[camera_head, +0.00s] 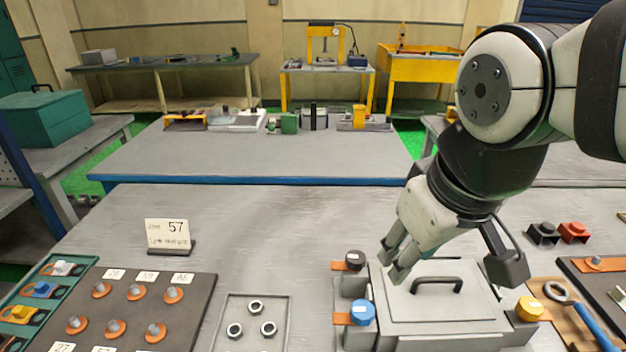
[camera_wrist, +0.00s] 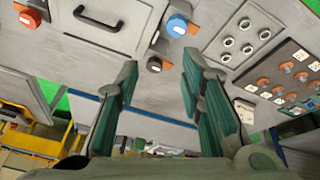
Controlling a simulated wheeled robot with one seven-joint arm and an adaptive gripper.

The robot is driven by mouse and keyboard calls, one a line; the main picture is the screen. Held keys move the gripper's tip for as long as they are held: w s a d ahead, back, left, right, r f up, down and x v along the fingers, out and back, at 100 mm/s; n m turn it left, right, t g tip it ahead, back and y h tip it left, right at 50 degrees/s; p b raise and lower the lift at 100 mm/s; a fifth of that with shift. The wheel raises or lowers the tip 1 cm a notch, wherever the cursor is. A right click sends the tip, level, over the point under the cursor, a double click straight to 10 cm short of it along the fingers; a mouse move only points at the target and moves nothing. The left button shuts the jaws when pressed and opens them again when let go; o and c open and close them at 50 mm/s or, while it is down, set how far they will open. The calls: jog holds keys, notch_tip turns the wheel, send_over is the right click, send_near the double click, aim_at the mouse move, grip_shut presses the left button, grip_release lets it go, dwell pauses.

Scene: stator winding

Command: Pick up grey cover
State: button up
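The grey cover (camera_head: 440,312) is a flat plate with a dark arched handle (camera_head: 436,281), lying on a grey box on the near table. In the wrist view the grey cover (camera_wrist: 120,38) and its handle (camera_wrist: 96,19) show at the upper left. My gripper (camera_head: 392,262) is above the cover's far left corner, left of the handle and apart from it. In the wrist view my gripper (camera_wrist: 158,68) has its two fingers spread, with nothing between them.
A black knob (camera_head: 355,260) and a blue knob (camera_head: 362,312) stand left of the cover, and a yellow knob (camera_head: 530,308) stands right. A tray of nuts (camera_head: 254,318) and a dark board of terminals (camera_head: 195,325) lie further left.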

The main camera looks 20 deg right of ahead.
jog(key=w+n, duration=0.1)
jog(key=n+g+p, duration=0.4)
jog(key=n+p, duration=0.5)
jog(key=n, duration=0.3)
send_over(440, 278)
notch_tip(440, 278, down, 6)
jog(key=shift+y, duration=0.3)
jog(key=f, duration=0.8)
jog(key=shift+a, duration=0.3)
jog(key=shift+d+f, duration=0.15)
jog(key=shift+f, duration=1.2)
jog(key=shift+d+f, duration=0.15)
jog(key=shift+f, duration=1.2)
jog(key=shift+c, duration=0.5)
grip_shut()
